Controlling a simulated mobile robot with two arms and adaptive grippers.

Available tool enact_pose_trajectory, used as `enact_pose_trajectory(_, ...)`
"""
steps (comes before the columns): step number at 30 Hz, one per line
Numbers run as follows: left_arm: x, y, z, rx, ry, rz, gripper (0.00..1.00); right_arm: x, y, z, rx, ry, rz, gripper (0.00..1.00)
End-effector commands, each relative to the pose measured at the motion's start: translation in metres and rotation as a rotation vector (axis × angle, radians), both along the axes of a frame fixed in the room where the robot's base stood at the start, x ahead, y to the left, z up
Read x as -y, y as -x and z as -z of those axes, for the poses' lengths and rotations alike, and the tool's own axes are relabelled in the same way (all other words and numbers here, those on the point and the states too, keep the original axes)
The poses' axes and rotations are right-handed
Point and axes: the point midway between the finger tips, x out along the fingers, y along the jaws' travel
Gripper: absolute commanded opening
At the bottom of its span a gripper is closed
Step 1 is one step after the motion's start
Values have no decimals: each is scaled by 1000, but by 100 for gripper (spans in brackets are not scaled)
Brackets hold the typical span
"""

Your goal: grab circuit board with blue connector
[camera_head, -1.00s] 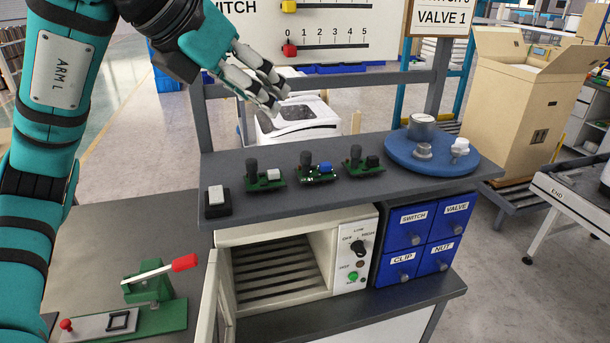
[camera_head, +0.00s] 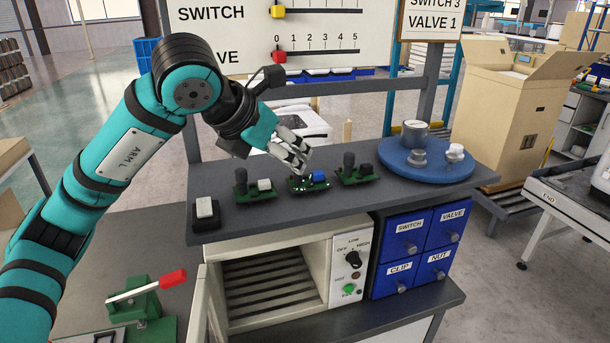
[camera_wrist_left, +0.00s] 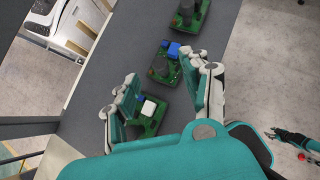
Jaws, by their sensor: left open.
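The circuit board with the blue connector (camera_head: 309,186) lies on the grey shelf, in the middle of a row of three green boards. Its blue connector shows in the left wrist view (camera_wrist_left: 174,49). My left gripper (camera_head: 299,163) is open and empty, just above and behind this board in the head view. In the left wrist view the open fingers (camera_wrist_left: 167,78) are spread, with the board just beyond the tips. The board with a white connector (camera_head: 256,192) lies to its left, and the one with a black connector (camera_head: 358,174) to its right. A small teal and black shape, apparently my right gripper (camera_wrist_left: 288,136), shows at the right edge.
A black base with a white button (camera_head: 205,210) sits at the shelf's left end. A blue round tray (camera_head: 397,166) with metal parts stands at the right. Blue drawers (camera_head: 409,245) and an open oven (camera_head: 270,275) are below. A white sign board (camera_head: 240,50) stands behind.

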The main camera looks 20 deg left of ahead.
Motion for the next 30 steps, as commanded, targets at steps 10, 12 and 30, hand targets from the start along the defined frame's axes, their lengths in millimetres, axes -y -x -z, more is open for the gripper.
enact_pose_trajectory(10, 6, -22, 24, -6, 0, -1, 47, -7, -3, -20, 4, -9, 3, 40)
enact_pose_trajectory(12, 9, -29, 32, -4, 1, -1, 47, -7, -3, -23, 4, -8, 2, 40)
enact_pose_trajectory(30, 12, -38, 44, 1, 0, 0, 20, 0, -2, -25, 2, 1, -1, 40)
